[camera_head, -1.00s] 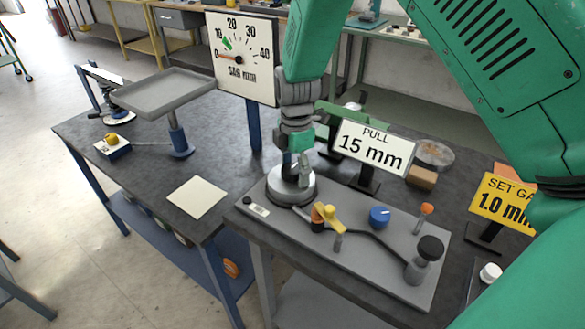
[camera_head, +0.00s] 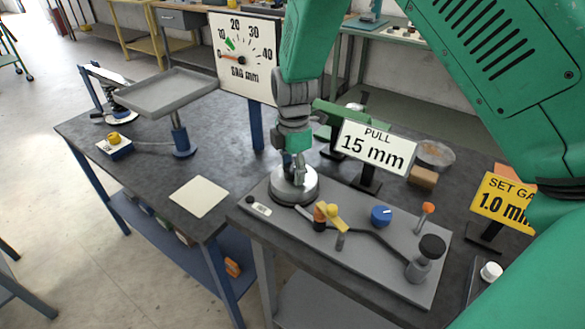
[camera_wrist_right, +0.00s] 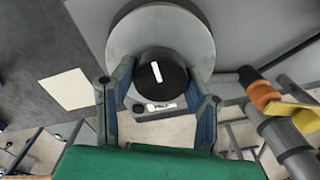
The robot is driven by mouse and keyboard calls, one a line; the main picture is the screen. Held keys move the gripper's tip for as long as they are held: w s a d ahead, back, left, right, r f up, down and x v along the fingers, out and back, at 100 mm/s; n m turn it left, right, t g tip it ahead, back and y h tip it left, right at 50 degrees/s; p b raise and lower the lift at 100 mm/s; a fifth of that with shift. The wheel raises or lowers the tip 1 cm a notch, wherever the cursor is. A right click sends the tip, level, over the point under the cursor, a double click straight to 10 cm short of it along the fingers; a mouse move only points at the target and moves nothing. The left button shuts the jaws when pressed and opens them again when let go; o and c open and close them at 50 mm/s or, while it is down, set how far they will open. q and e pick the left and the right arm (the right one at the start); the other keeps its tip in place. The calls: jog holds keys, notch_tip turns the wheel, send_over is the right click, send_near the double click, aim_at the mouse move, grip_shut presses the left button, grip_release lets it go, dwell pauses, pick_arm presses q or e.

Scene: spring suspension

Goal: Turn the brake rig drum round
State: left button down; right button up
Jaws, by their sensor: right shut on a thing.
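The brake rig drum (camera_head: 294,190) is a round pale-grey disc at the left end of a grey base plate (camera_head: 405,287). In the right wrist view the drum (camera_wrist_right: 118,42) shows a black hub (camera_wrist_right: 161,74) with a white mark on it. My right gripper (camera_head: 298,178) points down onto the drum from above. In the wrist view its two fingers (camera_wrist_right: 160,84) stand on either side of the hub, and the gripper is shut on the drum's middle part. The exact finger contact is partly hidden. My left gripper is out of view.
On the plate stand a yellow lever with an orange part (camera_head: 328,216), a blue knob (camera_head: 381,215), an orange-topped pin (camera_head: 425,214) and a black-topped post (camera_head: 428,255). A "PULL 15 mm" sign (camera_head: 377,148) stands behind. A sag gauge (camera_head: 243,65) and grey tray (camera_head: 168,92) are left.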

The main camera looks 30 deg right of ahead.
jog(key=m+p, duration=0.3)
jog(key=m, duration=0.1)
jog(key=shift+w+r, duration=0.15)
jog(key=shift+r, duration=0.1)
jog(key=m+p, duration=0.3)
jog(key=m, duration=0.1)
jog(key=shift+d, duration=0.1)
jog(key=m+p, duration=0.2)
jog(key=m, duration=0.4)
jog(key=shift+f, duration=0.1)
jog(key=m+p, duration=0.1)
jog(key=m, duration=0.4)
jog(key=shift+f, duration=0.1)
jog(key=shift+m, duration=0.4)
jog(key=o, duration=1.2)
jog(key=shift+c, duration=0.2)
